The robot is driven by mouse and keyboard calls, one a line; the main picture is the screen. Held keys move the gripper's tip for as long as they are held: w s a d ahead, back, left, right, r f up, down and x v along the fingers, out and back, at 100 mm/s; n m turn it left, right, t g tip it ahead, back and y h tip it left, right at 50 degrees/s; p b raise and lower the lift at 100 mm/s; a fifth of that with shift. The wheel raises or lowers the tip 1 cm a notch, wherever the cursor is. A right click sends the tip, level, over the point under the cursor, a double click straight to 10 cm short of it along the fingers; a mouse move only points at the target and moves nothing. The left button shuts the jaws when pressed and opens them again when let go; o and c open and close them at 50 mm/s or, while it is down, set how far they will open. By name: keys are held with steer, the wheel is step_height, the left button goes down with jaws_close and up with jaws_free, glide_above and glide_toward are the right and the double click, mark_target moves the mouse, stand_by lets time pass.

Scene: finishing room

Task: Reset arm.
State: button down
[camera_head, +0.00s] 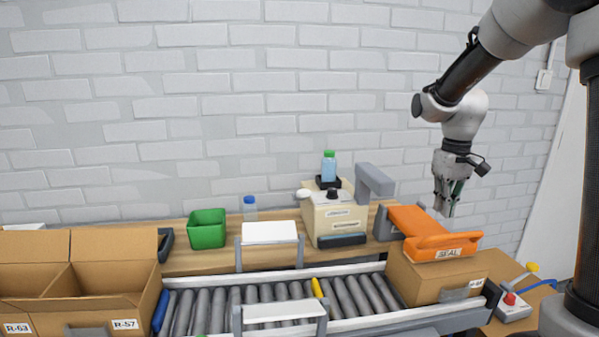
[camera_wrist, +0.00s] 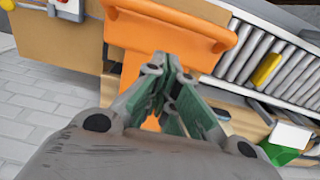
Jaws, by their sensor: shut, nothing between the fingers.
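My gripper (camera_head: 447,205) hangs from my arm at the right in the head view, fingers pointing down, above and behind the orange sealing tool. In the wrist view my gripper (camera_wrist: 172,68) is shut with its green-padded fingers together and nothing between them. The orange tool marked SEAL (camera_head: 436,240) rests on a cardboard box (camera_head: 425,278) at the right end of the roller conveyor. The orange tool also shows beyond the fingertips in the wrist view (camera_wrist: 180,25).
The roller conveyor (camera_head: 350,294) crosses the front. Open cardboard boxes (camera_head: 110,287) stand at left. A green bin (camera_head: 207,229) and a beige machine (camera_head: 333,217) holding a green-capped bottle (camera_head: 329,166) are on the wooden bench. A red-button control box (camera_head: 511,307) is at right. Space before the brick wall is clear.

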steer(key=shift+r, duration=0.25)
steer(key=s, duration=0.1)
steer(key=s+f, duration=0.1)
steer(key=s, duration=0.1)
steer(key=shift+f+m+g, duration=0.25)
steer(key=shift+m+g, duration=0.05)
steer(key=shift+m, duration=0.1)
steer(key=s, duration=0.1)
steer(key=s+r, duration=0.1)
steer(key=s, duration=0.1)
steer(key=shift+d, duration=0.1)
steer(key=s+r+t, duration=0.2)
steer(key=s+r, duration=0.1)
steer(key=s, duration=0.5)
steer(key=s+r+m+t, duration=0.1)
steer(key=s+r+t, duration=0.2)
steer(key=s, duration=0.6)
steer(key=shift+s+d+r, duration=0.3)
steer(key=shift+r, duration=0.45)
